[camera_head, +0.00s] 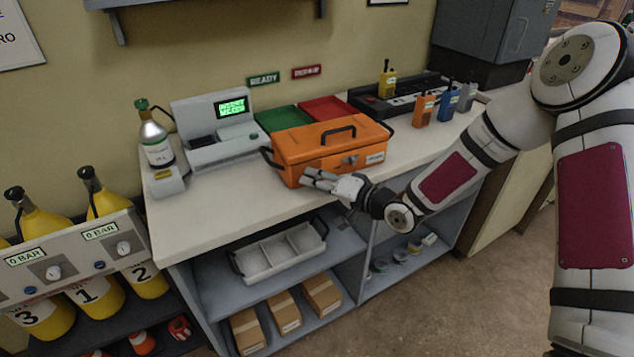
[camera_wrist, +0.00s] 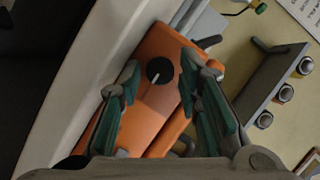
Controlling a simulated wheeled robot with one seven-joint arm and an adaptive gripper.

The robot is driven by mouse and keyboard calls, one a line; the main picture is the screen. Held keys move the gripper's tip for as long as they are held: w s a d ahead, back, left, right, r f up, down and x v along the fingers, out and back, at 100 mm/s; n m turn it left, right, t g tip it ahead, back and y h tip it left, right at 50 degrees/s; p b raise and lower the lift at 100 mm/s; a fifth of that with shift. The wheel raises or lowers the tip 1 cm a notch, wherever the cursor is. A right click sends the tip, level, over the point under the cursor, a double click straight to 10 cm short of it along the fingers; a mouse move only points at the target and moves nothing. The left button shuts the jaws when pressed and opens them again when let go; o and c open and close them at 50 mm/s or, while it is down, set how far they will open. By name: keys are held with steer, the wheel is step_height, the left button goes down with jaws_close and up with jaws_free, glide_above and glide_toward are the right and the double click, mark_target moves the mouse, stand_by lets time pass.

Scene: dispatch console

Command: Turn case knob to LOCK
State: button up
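The orange case (camera_head: 300,148) sits closed on the white counter, its handle on top. In the wrist view the case (camera_wrist: 160,45) carries a dark round knob (camera_wrist: 160,70) with a white pointer line. The knob lies between my fingers, with visible gaps on both sides. My gripper (camera_head: 309,178) is in front of the case's lower front side; it is open and empty, and its fingers (camera_wrist: 160,64) are spread in the wrist view. I cannot make out the knob for sure in the head view, nor read any LOCK marking.
A printer-like terminal (camera_head: 212,130) and a gas bottle (camera_head: 155,142) stand left of the case. Green (camera_head: 281,119) and red (camera_head: 328,109) trays lie behind it. Several radios stand to the right. The counter (camera_head: 215,208) is bare at the front left.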

jaws_close()
